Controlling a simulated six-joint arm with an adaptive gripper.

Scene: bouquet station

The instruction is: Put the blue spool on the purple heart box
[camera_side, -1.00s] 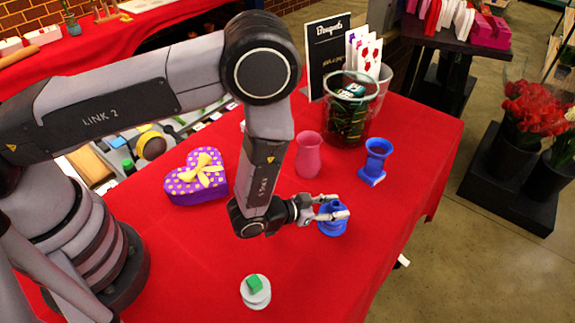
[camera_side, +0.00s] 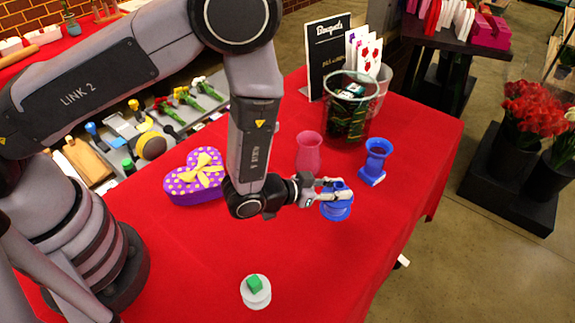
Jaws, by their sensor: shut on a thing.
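The blue spool (camera_side: 337,209) is in my gripper (camera_side: 333,190), right of the middle in the side view. My gripper is shut on it, and the spool appears to be held above the red tablecloth. The fingers hide part of its upper side. The purple heart box (camera_side: 196,180) with yellow dots and a yellow bow lies on the table, left of my gripper and beyond my forearm. Its right edge is close to my arm in the picture.
A pink vase (camera_side: 309,152) and a blue vase (camera_side: 375,161) stand behind my gripper. A glass container (camera_side: 350,108) and a black sign (camera_side: 326,52) are farther back. A white spool-like stand with a green block (camera_side: 255,290) is at the front. The red table (camera_side: 200,262) is clear at front left.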

